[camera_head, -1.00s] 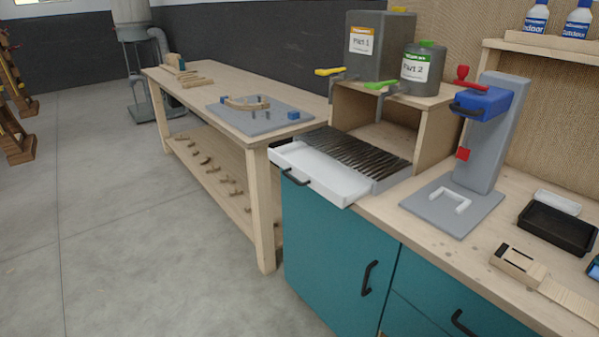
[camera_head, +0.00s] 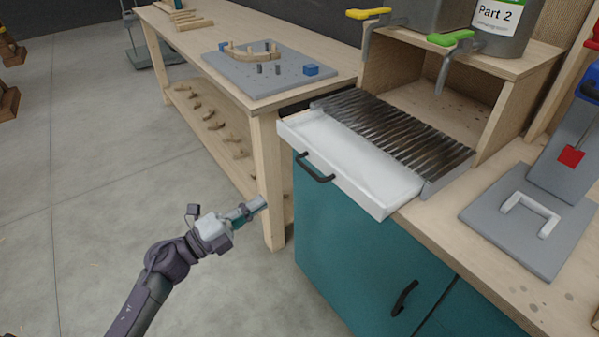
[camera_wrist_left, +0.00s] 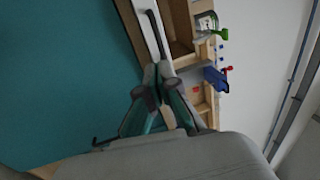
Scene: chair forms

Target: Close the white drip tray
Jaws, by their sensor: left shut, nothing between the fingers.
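The white drip tray (camera_head: 350,165) is pulled out from under the dark ribbed grate (camera_head: 395,132) and juts past the counter's front edge. Its black handle (camera_head: 314,168) is on the front face. In the left wrist view the shut fingertips (camera_wrist_left: 158,72) point toward the tray's white front and the dark handle (camera_wrist_left: 158,35). My right gripper is not in view.
The teal cabinet (camera_head: 350,240) with a black handle stands below the tray. A wooden workbench (camera_head: 262,115) stands to the left. Two taps, yellow (camera_head: 368,13) and green (camera_head: 450,38), hang above the grate.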

